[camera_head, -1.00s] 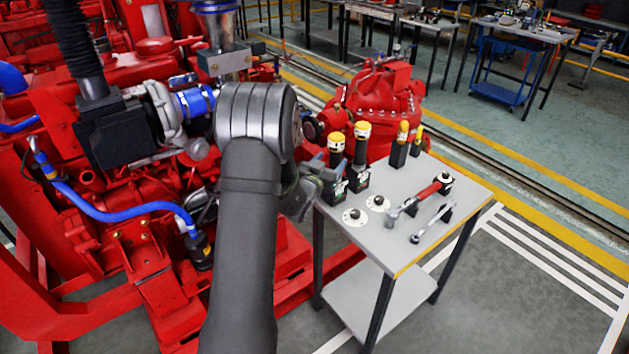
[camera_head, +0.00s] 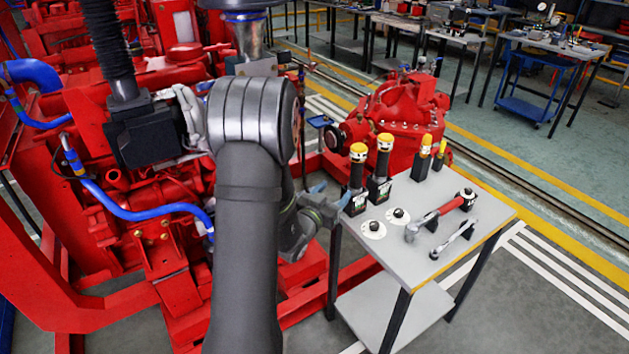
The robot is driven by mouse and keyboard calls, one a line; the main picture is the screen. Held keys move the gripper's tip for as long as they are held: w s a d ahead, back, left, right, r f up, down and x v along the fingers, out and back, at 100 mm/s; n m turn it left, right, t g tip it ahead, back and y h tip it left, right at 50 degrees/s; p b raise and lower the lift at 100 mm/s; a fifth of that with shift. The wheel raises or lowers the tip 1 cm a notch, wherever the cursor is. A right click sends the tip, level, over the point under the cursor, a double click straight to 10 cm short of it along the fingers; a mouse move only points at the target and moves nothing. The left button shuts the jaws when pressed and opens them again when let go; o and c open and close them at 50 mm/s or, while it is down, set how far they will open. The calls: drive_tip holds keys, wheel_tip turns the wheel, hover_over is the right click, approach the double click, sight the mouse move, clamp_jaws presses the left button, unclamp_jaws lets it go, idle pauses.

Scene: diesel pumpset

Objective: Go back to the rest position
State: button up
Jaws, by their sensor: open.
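My gripper (camera_head: 340,198) is at the left edge of the grey tool table (camera_head: 425,268), just left of the two black tools with yellow tops. My own arm hides part of it. The parts that show, grey and bluish, are apart at the tips, with nothing seen between them. My dark grey arm rises through the middle of the picture and covers part of the red engine (camera_head: 150,262).
On the table stand two larger yellow-topped tools (camera_head: 380,170), two smaller ones (camera_head: 424,158), two white discs (camera_head: 374,229), a red-handled tool (camera_head: 436,214) and a wrench (camera_head: 455,240). A red pump (camera_head: 400,110) stands behind. Floor right of the table is clear.

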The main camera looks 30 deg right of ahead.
sight(362, 144)
drive_tip(key=shift+d, duration=0.1)
drive_tip(key=x, duration=1.7)
drive_tip(key=shift+w+d, duration=0.1)
drive_tip(key=shift+w, duration=0.05)
drive_tip(key=v, duration=1.7)
drive_tip(key=x, duration=1.7)
drive_tip(key=shift+d+r, duration=0.15)
drive_tip(key=shift+r, duration=0.1)
wheel_tip(362, 144, up, 9)
drive_tip(key=shift+r, duration=0.1)
